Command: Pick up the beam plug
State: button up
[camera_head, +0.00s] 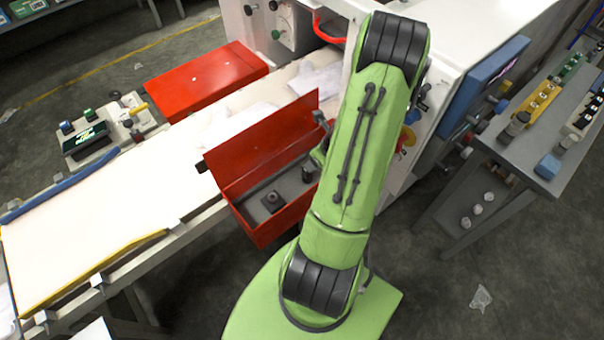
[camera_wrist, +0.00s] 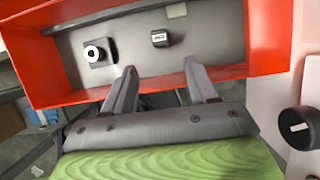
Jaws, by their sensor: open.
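An open red toolbox (camera_head: 284,221) stands by the white bench, its grey inside holding small dark parts. In the wrist view the toolbox (camera_wrist: 268,38) holds a dark square-based part with a pale round top (camera_wrist: 97,53), at the left. A small dark block with a white label (camera_wrist: 159,38) lies to its right. I cannot tell which one is the beam plug. The square-based part also shows in the head view (camera_head: 273,201). My gripper (camera_wrist: 160,68) is open and empty, its two fingers at the box's near wall, apart from both parts. In the head view my arm mostly hides it.
The raised red lid (camera_head: 262,142) stands along the box's far side. A closed red case (camera_head: 205,78) lies behind on the bench. A white machine (camera_head: 440,40) stands right of the box. A grey side table (camera_head: 520,170) is farther right.

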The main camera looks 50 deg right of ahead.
aim_at(307, 174)
jog(key=b+x, duration=0.2)
jog(key=x, duration=0.9)
jog(key=shift+w+d+f, duration=0.15)
jog(key=shift+w+f, duration=0.05)
jog(key=shift+f, duration=0.1)
jog(key=shift+r, duration=0.15)
jog(key=c, duration=1)
